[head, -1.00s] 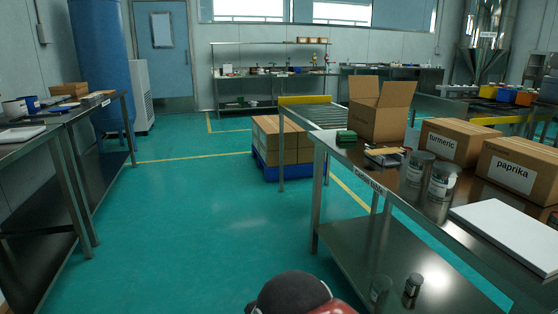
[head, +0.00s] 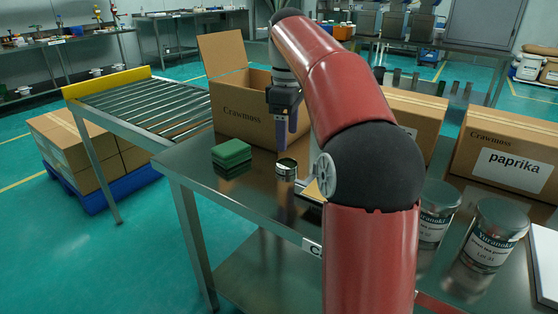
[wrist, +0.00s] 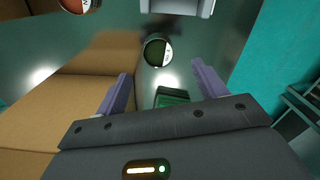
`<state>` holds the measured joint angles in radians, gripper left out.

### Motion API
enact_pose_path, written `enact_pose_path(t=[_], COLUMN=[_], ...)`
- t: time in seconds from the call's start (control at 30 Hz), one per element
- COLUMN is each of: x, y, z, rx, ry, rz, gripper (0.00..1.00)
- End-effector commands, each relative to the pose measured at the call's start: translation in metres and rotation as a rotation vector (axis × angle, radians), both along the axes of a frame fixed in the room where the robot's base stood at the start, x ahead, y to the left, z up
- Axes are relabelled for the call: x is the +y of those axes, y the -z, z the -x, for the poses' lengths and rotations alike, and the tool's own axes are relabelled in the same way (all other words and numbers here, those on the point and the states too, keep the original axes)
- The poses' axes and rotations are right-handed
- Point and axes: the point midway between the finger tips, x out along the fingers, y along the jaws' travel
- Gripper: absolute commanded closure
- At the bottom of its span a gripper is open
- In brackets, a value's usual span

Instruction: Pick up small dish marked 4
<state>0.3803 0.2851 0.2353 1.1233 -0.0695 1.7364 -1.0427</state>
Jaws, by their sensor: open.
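A small round dish (head: 286,168) stands on the steel table below my gripper in the head view. In the wrist view the dish (wrist: 157,52) shows from above, with a dark part and a pale part; its mark is too small to read surely. My gripper (head: 283,148) points down over the table, just above the dish. In the wrist view my gripper (wrist: 160,72) has its two purple fingers wide apart with nothing between them. The dish lies beyond the fingertips, roughly in line with the gap.
A green block (head: 231,153) lies left of the dish. An open carton (head: 243,110) stands behind. Closed cartons, including one marked paprika (head: 510,165), and tins (head: 490,240) are to the right. A roller conveyor (head: 150,105) adjoins the table. My arm hides part of the table.

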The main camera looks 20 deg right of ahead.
Motion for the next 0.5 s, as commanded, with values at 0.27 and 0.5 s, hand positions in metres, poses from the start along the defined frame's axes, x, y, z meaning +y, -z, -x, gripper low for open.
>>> enact_pose_path(t=[0.27, 0.5], x=[-0.002, -0.003], y=[0.029, 0.064], z=[-0.003, -0.006], rx=[0.006, 0.007], ry=[-0.012, -0.010], rz=[-0.004, -0.004], gripper=[0.29, 0.29])
